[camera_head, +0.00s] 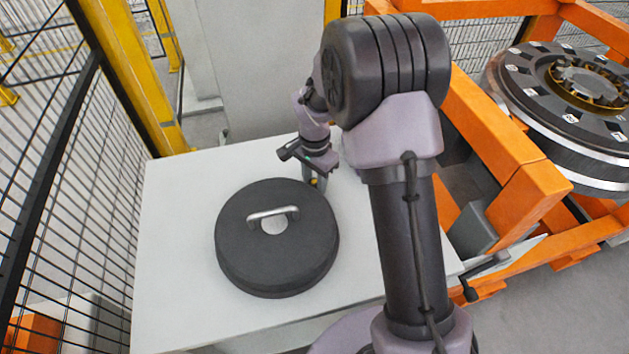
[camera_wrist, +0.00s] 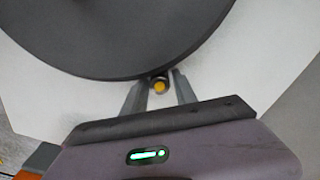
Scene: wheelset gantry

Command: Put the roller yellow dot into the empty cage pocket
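The roller with the yellow dot (camera_wrist: 160,86) stands upright on the white table, close to the rim of a black lid, and its yellow top also shows in the head view (camera_head: 314,182). My gripper (camera_wrist: 160,82) points down at it, with one grey finger on each side of the roller. Whether the fingers touch it or stand slightly apart is too small to tell. The bearing with its brass cage (camera_head: 588,82) sits at the upper right in the head view, far from my gripper. I cannot make out which cage pocket is empty.
The black round lid (camera_head: 245,245) with a metal handle covers much of the white table (camera_head: 175,190). The orange gantry frame (camera_head: 520,190) stands to the right, below and around the bearing. A black mesh fence (camera_head: 70,190) runs along the left. My arm hides part of the table.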

